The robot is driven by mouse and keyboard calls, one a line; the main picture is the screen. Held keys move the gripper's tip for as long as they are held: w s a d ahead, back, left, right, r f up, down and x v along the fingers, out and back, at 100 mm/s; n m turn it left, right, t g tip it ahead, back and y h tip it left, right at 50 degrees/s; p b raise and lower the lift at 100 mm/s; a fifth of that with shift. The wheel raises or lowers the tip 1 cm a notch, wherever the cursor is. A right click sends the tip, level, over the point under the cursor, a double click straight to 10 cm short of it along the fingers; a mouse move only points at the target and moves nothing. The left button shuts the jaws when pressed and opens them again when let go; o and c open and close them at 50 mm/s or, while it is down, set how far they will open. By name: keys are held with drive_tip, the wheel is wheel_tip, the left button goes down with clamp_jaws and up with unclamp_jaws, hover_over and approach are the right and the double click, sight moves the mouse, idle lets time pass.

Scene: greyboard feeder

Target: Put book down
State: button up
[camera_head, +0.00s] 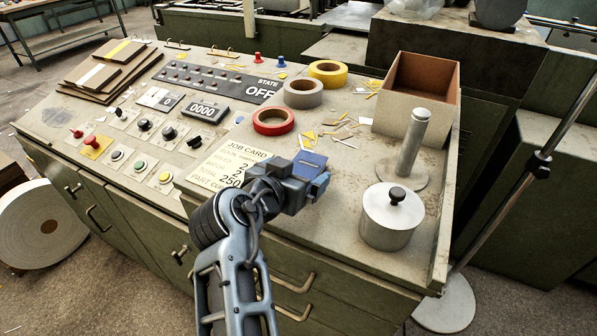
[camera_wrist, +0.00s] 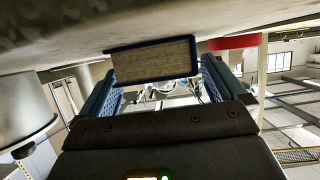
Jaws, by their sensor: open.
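A small blue book (camera_head: 308,163) lies on the console top (camera_head: 345,215), just right of the job card (camera_head: 230,163). In the wrist view, the book (camera_wrist: 153,61) shows its cream page edges and blue cover. It is against the console surface, which is at the top of that picture. My gripper (camera_head: 315,182) is low over the console at the book. In the wrist view, my gripper (camera_wrist: 160,85) is open, with one finger on either side of the book and a gap at least on the right. The head view hides part of the book behind the gripper.
A lidded metal pot (camera_head: 390,222) and a metal post (camera_head: 415,150) stand to the right. Red (camera_head: 273,122), grey (camera_head: 303,93) and yellow tape rolls (camera_head: 328,73) lie behind. An open box (camera_head: 418,95) stands at the back right. Paper scraps (camera_head: 335,128) are scattered between them.

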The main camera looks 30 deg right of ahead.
drive_tip(key=b+v, duration=0.1)
drive_tip(key=v, duration=1)
drive_tip(key=shift+b, duration=0.3)
drive_tip(key=shift+a, duration=0.1)
idle(0.5)
